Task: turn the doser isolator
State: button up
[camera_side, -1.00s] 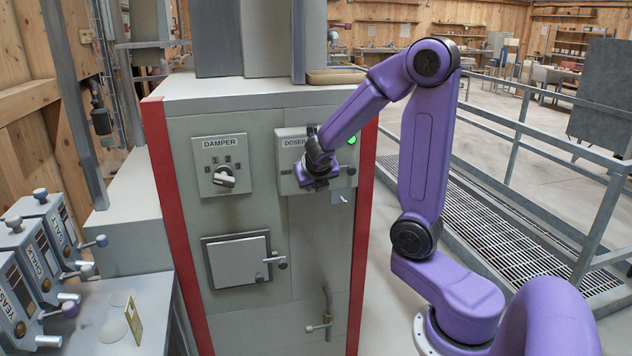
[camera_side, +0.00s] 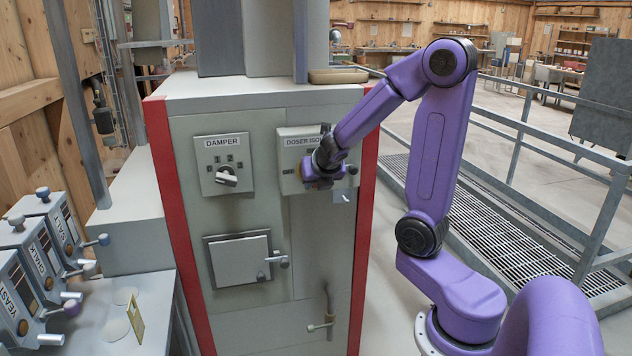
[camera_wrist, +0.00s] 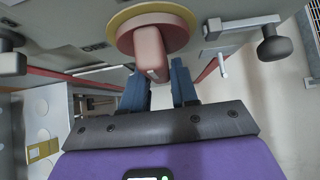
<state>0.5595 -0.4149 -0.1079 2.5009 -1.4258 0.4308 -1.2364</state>
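The doser isolator is a reddish rotary handle (camera_wrist: 152,52) on a round yellow plate (camera_wrist: 124,17), at the top middle of the wrist view. In the side view its labelled box (camera_side: 289,136) is on the upper right of the grey cabinet front, and my wrist largely covers the knob. My gripper (camera_wrist: 160,76) has its two blue fingers apart, close to the handle. The handle's end shows between the fingers, nearer the left one. I cannot tell whether either finger touches it. In the side view my gripper (camera_side: 318,170) is right at the box, its fingertips hidden.
A damper switch (camera_side: 226,177) is to the left on the cabinet. A small hatch (camera_side: 238,260) and a lower lever (camera_side: 328,310) are below. A dark knob (camera_wrist: 274,46) sticks out at the right in the wrist view. A railing (camera_side: 560,150) stands at the right.

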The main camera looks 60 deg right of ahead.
jog(key=shift+o, duration=1)
jog(key=v, duration=1.7)
jog(key=shift+s+a, duration=0.15)
jog(key=s+a+f+m+g+y, duration=0.2)
jog(key=s+a+f+m+y, duration=0.25)
jog(key=a+f+m, duration=0.4)
jog(key=s+a+f+m+g+y, duration=0.1)
jog(key=s+a+f+m+g, duration=0.1)
jog(key=s+a+f+m, duration=0.1)
jog(key=s+a+f+m+g+y, duration=0.1)
jog(key=s+a+f+m+g, duration=0.1)
jog(key=s+a, duration=0.3)
jog(key=s+f+m, duration=0.1)
jog(key=s, duration=0.2)
jog(key=shift+s, duration=0.1)
